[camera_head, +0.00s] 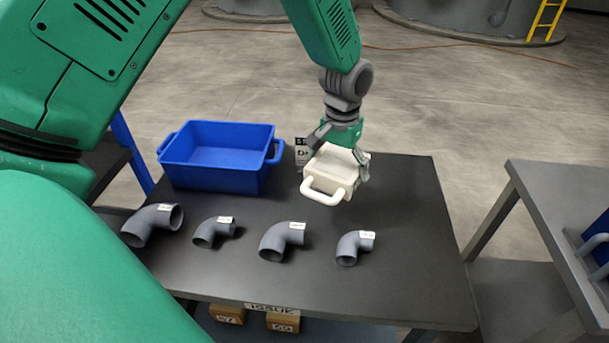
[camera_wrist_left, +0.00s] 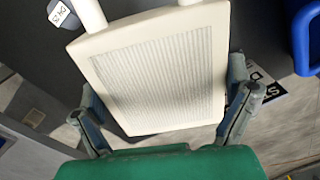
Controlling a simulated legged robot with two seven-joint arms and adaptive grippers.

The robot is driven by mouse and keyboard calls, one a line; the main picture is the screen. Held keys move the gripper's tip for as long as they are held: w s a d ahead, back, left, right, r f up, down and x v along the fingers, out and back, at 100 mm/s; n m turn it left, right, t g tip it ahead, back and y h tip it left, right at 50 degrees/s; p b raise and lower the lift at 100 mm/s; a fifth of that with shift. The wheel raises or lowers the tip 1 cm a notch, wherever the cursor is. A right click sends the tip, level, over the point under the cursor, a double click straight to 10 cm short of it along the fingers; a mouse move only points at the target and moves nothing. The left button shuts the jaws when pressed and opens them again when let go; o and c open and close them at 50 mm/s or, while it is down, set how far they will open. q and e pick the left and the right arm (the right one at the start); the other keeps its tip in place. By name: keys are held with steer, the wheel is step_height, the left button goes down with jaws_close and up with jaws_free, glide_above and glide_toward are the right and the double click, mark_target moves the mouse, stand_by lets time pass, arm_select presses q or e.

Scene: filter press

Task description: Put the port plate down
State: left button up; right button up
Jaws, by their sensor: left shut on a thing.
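The port plate (camera_head: 331,168) is a cream-white block with a ribbed face and a white handle on its near side. My left gripper (camera_head: 338,160) is shut on it, one finger on each side, over the back right part of the dark table (camera_head: 400,215). In the left wrist view the plate (camera_wrist_left: 160,75) fills the middle, between the two fingers of the left gripper (camera_wrist_left: 165,115). I cannot tell whether the plate touches the table top. My right gripper is not in view.
A blue bin (camera_head: 218,158) stands at the table's back left, empty as far as I see. Several grey pipe elbows, including one below the plate (camera_head: 354,247), line the front. A label (camera_head: 301,152) lies beside the plate. The table's right side is clear. Another table (camera_head: 550,215) stands right.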

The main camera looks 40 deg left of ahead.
arm_select(q)
step_height(320, 180, down, 10)
steer(key=shift+a+r+b, duration=0.15)
steer(key=shift+r+b, duration=0.1)
steer(key=shift+b, duration=0.05)
steer(key=o, duration=1.2)
